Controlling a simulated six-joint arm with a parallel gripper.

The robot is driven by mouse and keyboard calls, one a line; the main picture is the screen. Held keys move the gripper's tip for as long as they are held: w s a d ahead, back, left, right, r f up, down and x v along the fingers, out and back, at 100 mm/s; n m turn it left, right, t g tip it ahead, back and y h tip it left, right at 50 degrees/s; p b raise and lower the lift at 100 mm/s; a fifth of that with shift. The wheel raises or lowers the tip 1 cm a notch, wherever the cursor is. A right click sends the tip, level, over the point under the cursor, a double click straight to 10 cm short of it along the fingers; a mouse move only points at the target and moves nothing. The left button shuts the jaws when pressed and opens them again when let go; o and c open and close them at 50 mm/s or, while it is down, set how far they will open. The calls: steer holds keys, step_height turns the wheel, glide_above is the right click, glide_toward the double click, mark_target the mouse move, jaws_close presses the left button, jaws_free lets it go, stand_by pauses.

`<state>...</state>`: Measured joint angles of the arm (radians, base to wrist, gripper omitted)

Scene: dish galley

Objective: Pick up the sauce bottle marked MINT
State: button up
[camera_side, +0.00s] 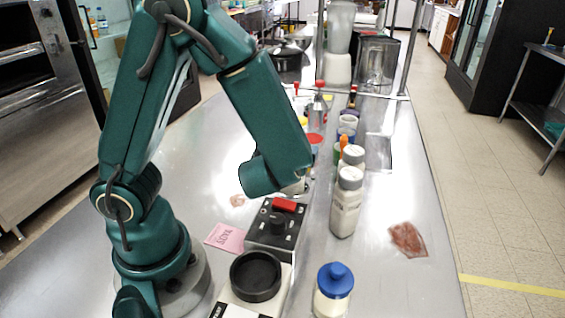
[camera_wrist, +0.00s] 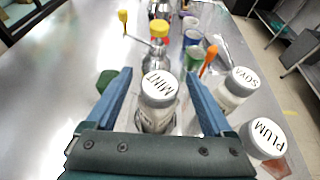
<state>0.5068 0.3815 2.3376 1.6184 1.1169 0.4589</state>
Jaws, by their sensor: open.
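The MINT sauce bottle (camera_wrist: 157,118) stands in the middle of the wrist view, with a white cap lettered MINT. My gripper (camera_wrist: 158,74) is open, with one blue finger on each side of this bottle. I cannot tell whether either finger touches it. To the right stand two similar white-capped bottles, SOYA (camera_wrist: 233,92) and PLUM (camera_wrist: 262,140), close to the right finger. In the side view my gripper is mostly hidden by my wrist, and I cannot make out the MINT bottle there.
A metal dispenser (camera_wrist: 156,60) stands behind the MINT bottle. A black switch box (camera_side: 272,222), a blue-capped jar (camera_side: 333,292), a pink note (camera_side: 226,237) and a reddish patch (camera_side: 408,240) are on the steel counter. The counter at left in the wrist view is largely clear.

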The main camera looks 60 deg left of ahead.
steer(key=x, duration=0.3)
jaws_close()
stand_by(0.3)
